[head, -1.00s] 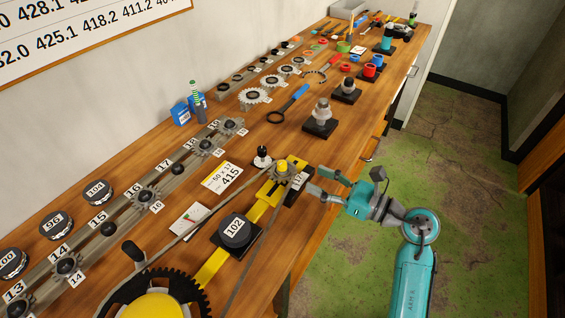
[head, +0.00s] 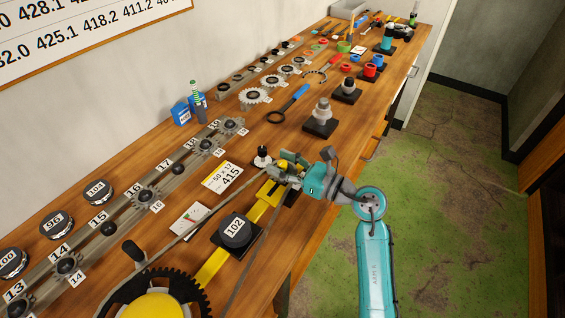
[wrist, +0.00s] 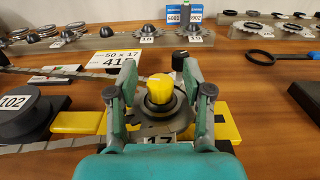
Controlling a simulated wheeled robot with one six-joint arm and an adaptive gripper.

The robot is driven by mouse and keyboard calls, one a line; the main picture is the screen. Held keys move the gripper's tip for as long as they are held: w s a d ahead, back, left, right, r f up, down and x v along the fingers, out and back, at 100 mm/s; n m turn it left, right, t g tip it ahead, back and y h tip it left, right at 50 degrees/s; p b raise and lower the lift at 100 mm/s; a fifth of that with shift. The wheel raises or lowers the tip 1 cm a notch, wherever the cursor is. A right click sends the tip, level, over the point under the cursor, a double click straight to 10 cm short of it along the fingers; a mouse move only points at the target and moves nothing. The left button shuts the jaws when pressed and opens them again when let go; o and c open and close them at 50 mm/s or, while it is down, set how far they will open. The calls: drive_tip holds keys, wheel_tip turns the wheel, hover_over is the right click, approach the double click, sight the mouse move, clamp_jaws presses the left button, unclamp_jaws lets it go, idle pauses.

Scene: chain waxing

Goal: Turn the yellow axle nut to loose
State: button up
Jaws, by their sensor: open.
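The yellow axle nut (wrist: 160,89) sits on a small grey sprocket (wrist: 158,125) at the end of the yellow chain stand (head: 262,207). In the wrist view, the two fingers of my gripper (wrist: 161,92) stand to the left and right of the nut, with gaps on both sides. My gripper is open. In the head view, my gripper (head: 284,170) is over the stand's far end and covers most of the nut and sprocket. A label reading 17 (wrist: 158,140) shows partly in front of the sprocket.
A small black-topped knob (head: 262,157) stands just behind my gripper. A card reading 50 x 17 415 (head: 222,178) lies to the left.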

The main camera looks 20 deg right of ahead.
drive_tip(key=shift+c, duration=0.3)
clamp_jaws()
drive_tip(key=shift+d+n+g+y, duration=0.1)
drive_tip(key=shift+n+g+y, duration=0.2)
drive_tip(key=shift+y, duration=0.1)
drive_tip(key=shift+n+g+y, duration=0.5)
drive_tip(key=shift+y, duration=0.1)
drive_tip(key=shift+o, duration=0.3)
unclamp_jaws()
